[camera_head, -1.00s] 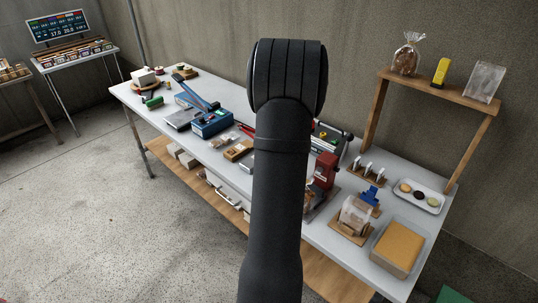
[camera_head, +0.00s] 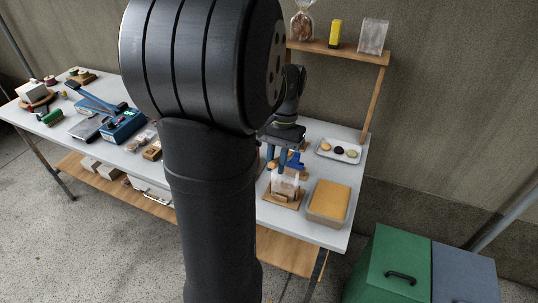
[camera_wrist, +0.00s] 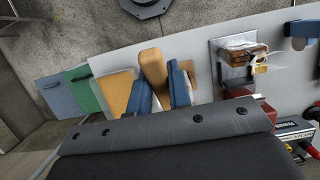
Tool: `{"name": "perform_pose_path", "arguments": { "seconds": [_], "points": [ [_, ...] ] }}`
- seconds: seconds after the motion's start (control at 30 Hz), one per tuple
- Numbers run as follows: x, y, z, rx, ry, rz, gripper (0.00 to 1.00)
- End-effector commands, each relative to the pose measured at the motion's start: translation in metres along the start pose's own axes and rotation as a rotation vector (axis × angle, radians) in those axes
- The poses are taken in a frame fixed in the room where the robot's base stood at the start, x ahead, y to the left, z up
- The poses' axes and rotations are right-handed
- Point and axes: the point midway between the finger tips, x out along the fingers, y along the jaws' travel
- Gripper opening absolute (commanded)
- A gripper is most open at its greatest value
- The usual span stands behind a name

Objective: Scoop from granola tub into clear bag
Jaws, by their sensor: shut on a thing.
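My gripper (camera_head: 277,165) points down over the table, just behind the clear bag (camera_head: 285,183) on its wooden stand. In the wrist view its blue fingers (camera_wrist: 160,92) are closed around a tan, round-ended piece (camera_wrist: 153,65); whether this is the scoop's handle I cannot tell. The granola tub (camera_head: 327,202), pale-sided with a tan top, stands to the right of the bag. Its tan top shows in the wrist view (camera_wrist: 113,92), partly hidden by the fingers.
A tray (camera_head: 338,158) with several round items lies behind the tub. A wooden shelf (camera_head: 345,51) rises at the back with a filled bag, a yellow box and an empty-looking clear bag. Green (camera_head: 398,270) and grey-blue bins stand to the right. My forearm hides the table's middle.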

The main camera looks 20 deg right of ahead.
Motion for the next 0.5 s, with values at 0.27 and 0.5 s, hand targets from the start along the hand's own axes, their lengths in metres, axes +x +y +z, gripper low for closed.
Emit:
{"name": "perform_pose_path", "arguments": {
  "seconds": [0.27, 0.5],
  "points": [
    [0.02, -0.001, -0.006, -0.001, -0.001, 0.001, 0.0],
    [0.027, -0.009, -0.008, -0.011, -0.002, 0.196, 0.0]
  ]
}}
